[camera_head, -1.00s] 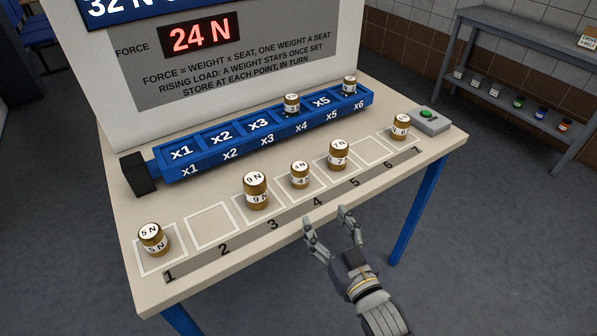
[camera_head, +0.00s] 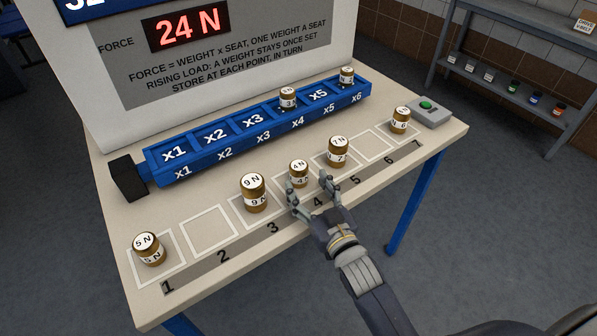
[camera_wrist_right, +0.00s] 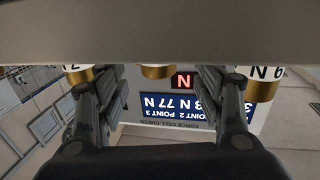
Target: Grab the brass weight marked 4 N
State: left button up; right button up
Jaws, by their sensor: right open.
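The brass weight marked 4 N (camera_head: 298,173) stands upright on its square by number 4, with a white top and white band. It seems to be the brass piece (camera_wrist_right: 155,71) between the fingers in the right wrist view, mostly cut off by a grey band. My right gripper (camera_head: 308,184) is open and empty, low over the table's front edge. Its fingertips are just in front of the 4 N weight, the left one close to its lower front. Contact cannot be told. My left gripper is not in view.
The 9 N weight (camera_head: 253,193) stands left of it and the 7 N weight (camera_head: 337,152) right. The 5 N weight (camera_head: 149,249) is far left. A blue seat rail (camera_head: 220,151) behind holds two weights.

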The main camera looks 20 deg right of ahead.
aim_at(303, 174)
jog(key=w, duration=0.1)
jog(key=w+p, duration=0.1)
jog(key=w, duration=0.2)
jog(key=shift+w+a+r, duration=0.1)
jog(key=shift+a+r, duration=0.1)
jog(key=shift+r, duration=0.15)
jog(key=shift+w+a+f, duration=0.1)
jog(key=shift+w, duration=0.35)
jog(key=c, duration=1.2)
jog(key=shift+c, duration=1.3)
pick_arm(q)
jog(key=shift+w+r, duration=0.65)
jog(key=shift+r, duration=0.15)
pick_arm(e)
grip_shut()
jog(key=shift+r, duration=0.3)
